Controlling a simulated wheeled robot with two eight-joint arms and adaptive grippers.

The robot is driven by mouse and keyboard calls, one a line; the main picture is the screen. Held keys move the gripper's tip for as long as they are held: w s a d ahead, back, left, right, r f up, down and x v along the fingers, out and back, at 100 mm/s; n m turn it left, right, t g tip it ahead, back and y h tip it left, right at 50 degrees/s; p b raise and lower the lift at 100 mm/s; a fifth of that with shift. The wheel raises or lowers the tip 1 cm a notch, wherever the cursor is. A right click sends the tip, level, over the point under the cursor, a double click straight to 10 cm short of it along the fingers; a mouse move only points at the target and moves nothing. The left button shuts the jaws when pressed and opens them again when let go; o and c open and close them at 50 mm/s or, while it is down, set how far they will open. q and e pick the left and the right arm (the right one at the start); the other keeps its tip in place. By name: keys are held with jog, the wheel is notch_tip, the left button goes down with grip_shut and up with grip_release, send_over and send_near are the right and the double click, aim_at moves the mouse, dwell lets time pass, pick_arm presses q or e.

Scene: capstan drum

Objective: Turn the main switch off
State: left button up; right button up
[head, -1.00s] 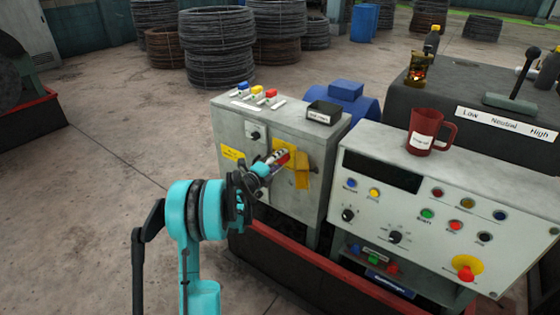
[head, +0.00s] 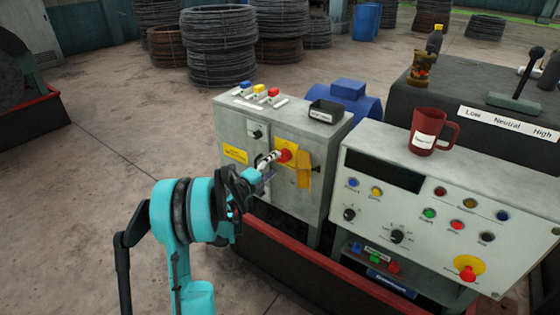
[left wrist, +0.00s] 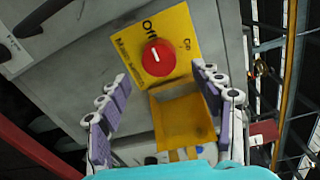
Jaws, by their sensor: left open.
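The main switch is a round red knob (head: 285,156) on a yellow plate, on the front of the grey cabinet (head: 232,128). A yellow flap (left wrist: 184,118) hangs open below the knob. My left gripper (head: 267,163) is just in front of the knob, to its left in the head view. In the left wrist view its purple-padded fingers (left wrist: 162,82) are spread, with nothing between them touching. My right gripper is out of view.
A small black tray (head: 326,112) and coloured-top items (head: 259,90) sit on the cabinet. A control console (head: 400,175) with buttons and a red mug (head: 427,132) stands to the right. A red-edged base (head: 300,252) runs below. Open floor lies to the left.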

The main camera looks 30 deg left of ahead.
pick_arm(q)
jog(key=s, duration=0.6)
jog(key=shift+s+a+r, duration=0.2)
